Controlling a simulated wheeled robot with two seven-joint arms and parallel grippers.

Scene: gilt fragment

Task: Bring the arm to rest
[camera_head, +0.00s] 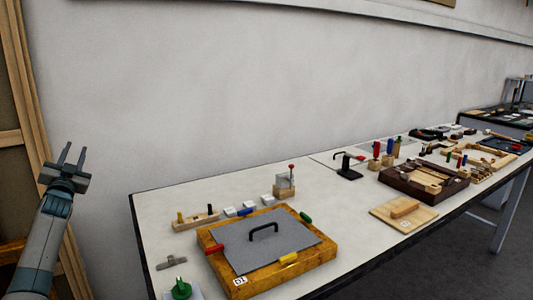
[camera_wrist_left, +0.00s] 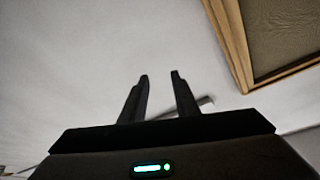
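My left gripper (camera_head: 73,154) is raised at the left of the head view, in front of the wall and to the left of the table (camera_head: 150,225). Its two fingers point up and stand apart with nothing between them. The left wrist view shows the same open, empty fingers (camera_wrist_left: 161,95) against the pale wall. My right gripper is in neither view.
The table carries a yellow wooden frame (camera_head: 318,255) with a grey plate and black handle (camera_head: 263,228), a dark brown tray (camera_head: 387,178) and several small tools. A wooden frame (camera_head: 45,165) stands behind my left arm.

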